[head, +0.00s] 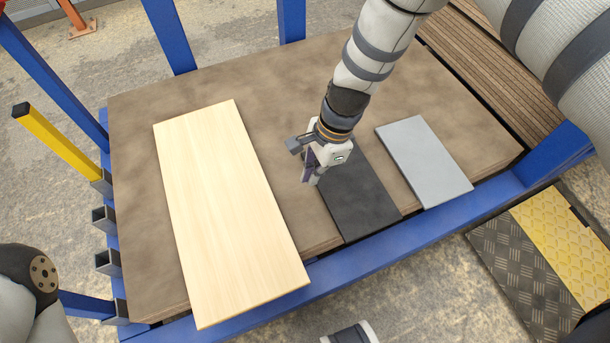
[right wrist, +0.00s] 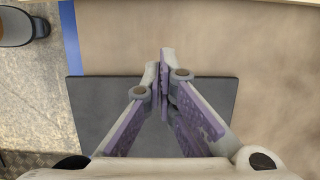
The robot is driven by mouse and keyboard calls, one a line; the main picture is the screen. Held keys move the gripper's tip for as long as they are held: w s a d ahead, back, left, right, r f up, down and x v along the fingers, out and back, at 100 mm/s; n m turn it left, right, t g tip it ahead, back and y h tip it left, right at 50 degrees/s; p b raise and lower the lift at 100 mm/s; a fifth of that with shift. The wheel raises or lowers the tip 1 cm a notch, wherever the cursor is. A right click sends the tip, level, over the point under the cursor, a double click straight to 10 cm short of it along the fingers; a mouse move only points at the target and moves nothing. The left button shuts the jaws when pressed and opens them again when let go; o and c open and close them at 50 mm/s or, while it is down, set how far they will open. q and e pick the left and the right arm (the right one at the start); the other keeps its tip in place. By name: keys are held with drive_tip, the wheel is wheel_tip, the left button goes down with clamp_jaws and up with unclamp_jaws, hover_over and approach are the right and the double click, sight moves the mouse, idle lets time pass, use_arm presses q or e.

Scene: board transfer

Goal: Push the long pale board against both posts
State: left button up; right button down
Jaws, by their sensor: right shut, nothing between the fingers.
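The long pale board (head: 225,210) lies flat on the brown tabletop (head: 270,80), left of centre. Its near end sticks out over the near blue rail. Two blue posts, left (head: 170,38) and right (head: 291,20), stand at the far edge; the board's far end is apart from both. My right gripper (head: 308,180) is shut and empty, right of the pale board and apart from it, by the left edge of the dark board (head: 350,190). In the right wrist view its closed fingertips (right wrist: 164,62) show just past the dark board's edge. My left gripper is out of view.
A grey board (head: 425,160) lies right of the dark one. A yellow post (head: 60,145) and square blue-grey sockets (head: 105,260) line the left side. Bare tabletop lies between the pale board and the far posts. A blue rail (head: 420,238) runs along the near edge.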

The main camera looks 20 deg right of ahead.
sight(287, 205)
drive_tip(key=b+x, duration=0.2)
drive_tip(key=x, duration=0.4)
drive_tip(key=shift+s+f, duration=0.1)
drive_tip(key=shift+f, duration=0.2)
drive_tip(key=a, duration=0.4)
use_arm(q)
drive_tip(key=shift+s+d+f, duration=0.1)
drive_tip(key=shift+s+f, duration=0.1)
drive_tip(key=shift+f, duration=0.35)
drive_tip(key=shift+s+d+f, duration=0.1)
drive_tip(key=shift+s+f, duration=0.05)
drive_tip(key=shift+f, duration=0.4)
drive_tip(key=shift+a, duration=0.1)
use_arm(e)
drive_tip(key=shift+a, duration=0.15)
